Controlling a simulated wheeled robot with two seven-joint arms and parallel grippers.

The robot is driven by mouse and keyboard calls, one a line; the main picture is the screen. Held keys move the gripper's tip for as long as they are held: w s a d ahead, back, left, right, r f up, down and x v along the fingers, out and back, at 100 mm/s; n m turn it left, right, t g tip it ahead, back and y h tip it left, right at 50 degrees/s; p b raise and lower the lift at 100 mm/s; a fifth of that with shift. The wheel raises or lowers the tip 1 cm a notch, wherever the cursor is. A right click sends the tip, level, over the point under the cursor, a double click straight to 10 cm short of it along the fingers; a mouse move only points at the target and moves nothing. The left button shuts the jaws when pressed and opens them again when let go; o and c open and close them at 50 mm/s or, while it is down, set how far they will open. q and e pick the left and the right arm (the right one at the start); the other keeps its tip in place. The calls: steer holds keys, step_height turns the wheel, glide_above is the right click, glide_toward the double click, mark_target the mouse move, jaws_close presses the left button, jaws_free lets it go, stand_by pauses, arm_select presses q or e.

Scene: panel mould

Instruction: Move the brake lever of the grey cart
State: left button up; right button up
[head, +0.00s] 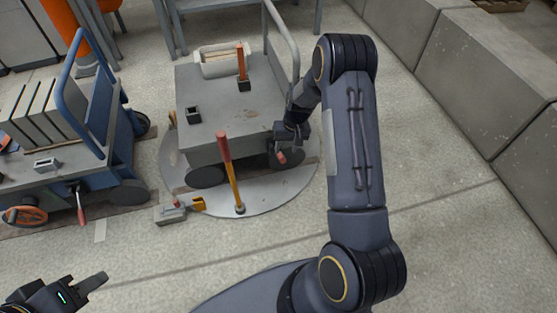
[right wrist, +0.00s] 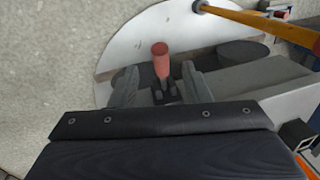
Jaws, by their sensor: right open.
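The grey cart (head: 215,130) stands on a round metal plate in the middle of the head view. Its brake lever has a red handle (head: 281,157), low by the right-hand wheel. My right gripper (head: 290,145) is at the lever. In the right wrist view my right gripper (right wrist: 160,82) is open, one finger on each side of the red lever handle (right wrist: 161,60), with visible gaps. The lever's dark base is partly visible between the fingers. My left gripper (head: 90,285) is low at the left, away from the carts; its jaw opening is unclear.
A blue cart (head: 88,125) with grey panels and its own red lever (head: 81,207) stands at the left. A red-topped, yellow post lever (head: 231,170) rises from the round plate (head: 270,198). Concrete blocks (head: 480,75) line the right. Front floor is clear.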

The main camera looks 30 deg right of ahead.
mark_target(283, 158)
steer(key=f, duration=0.2)
steer(key=f+b, duration=0.1)
steer(key=f, duration=0.2)
steer(key=a+f+b, duration=0.1)
steer(key=f, duration=0.1)
steer(key=shift+w+a+f, duration=0.1)
steer(key=shift+w+f, duration=0.05)
jaws_close()
